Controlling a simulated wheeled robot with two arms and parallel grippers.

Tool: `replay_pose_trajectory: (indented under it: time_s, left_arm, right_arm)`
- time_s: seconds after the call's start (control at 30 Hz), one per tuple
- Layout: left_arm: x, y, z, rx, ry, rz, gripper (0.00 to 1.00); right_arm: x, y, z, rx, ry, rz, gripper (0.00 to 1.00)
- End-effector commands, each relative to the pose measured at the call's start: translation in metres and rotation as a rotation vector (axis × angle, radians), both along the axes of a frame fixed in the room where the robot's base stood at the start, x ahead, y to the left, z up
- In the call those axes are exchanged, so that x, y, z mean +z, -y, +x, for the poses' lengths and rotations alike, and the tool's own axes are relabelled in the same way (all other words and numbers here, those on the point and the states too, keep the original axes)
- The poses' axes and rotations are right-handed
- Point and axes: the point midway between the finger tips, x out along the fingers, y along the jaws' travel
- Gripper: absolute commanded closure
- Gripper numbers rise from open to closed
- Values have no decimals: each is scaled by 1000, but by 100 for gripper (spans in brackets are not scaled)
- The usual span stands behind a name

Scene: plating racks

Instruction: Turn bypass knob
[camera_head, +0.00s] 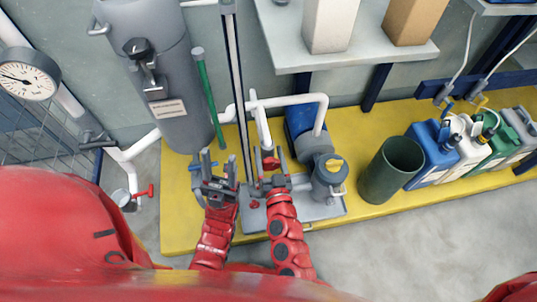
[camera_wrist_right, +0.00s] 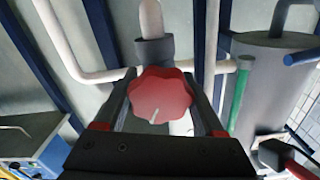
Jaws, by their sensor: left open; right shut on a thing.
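The red bypass knob (camera_wrist_right: 160,94) has a scalloped rim and a white pointer mark, which points down and slightly left in the right wrist view. It sits on a grey valve body (camera_wrist_right: 155,50) on a white pipe. In the head view the knob (camera_head: 269,161) shows small between the fingers of my right gripper (camera_head: 268,166). The right gripper is shut on the knob, with one finger on each side of it. My left gripper (camera_head: 219,168) is open and empty, to the left of the knob, beside a dark vertical post.
A grey tank (camera_head: 172,85) and a green rod (camera_head: 208,95) stand at the left. A blue pump (camera_head: 303,128), a dark green bucket (camera_head: 389,170) and several canisters (camera_head: 430,157) stand to the right on the yellow platform (camera_head: 180,225). A shelf (camera_head: 345,58) hangs above.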

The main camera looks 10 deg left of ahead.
Motion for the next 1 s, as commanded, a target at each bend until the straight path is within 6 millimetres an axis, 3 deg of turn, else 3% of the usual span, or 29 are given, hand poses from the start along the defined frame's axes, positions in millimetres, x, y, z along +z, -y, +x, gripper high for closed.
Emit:
replay_pose_trajectory:
  time_s: [0.23, 0.27, 0.3, 0.6, 0.73, 1.0]
  left_arm:
    - [0, 0, 0, 0, 0, 0, 50]
    - [0, 0, 0, 0, 0, 0, 50]
    - [0, 0, 0, 0, 0, 0, 50]
    - [1, 0, 0, 0, 0, 0, 50]
    - [3, 0, 0, 0, -2, -3, 50]
    - [18, 0, 3, -3, -18, -24, 50]
  right_arm:
    - [0, 0, 0, -1, 0, 0, 85]
    - [0, 0, 0, -1, 0, 0, 24]
    - [0, 0, 0, -1, 0, 0, 17]
    - [0, 0, -1, 0, 0, -1, 17]
    - [1, 3, -10, 1, -1, -3, 17]
    - [0, 27, -69, 7, -8, -6, 17]
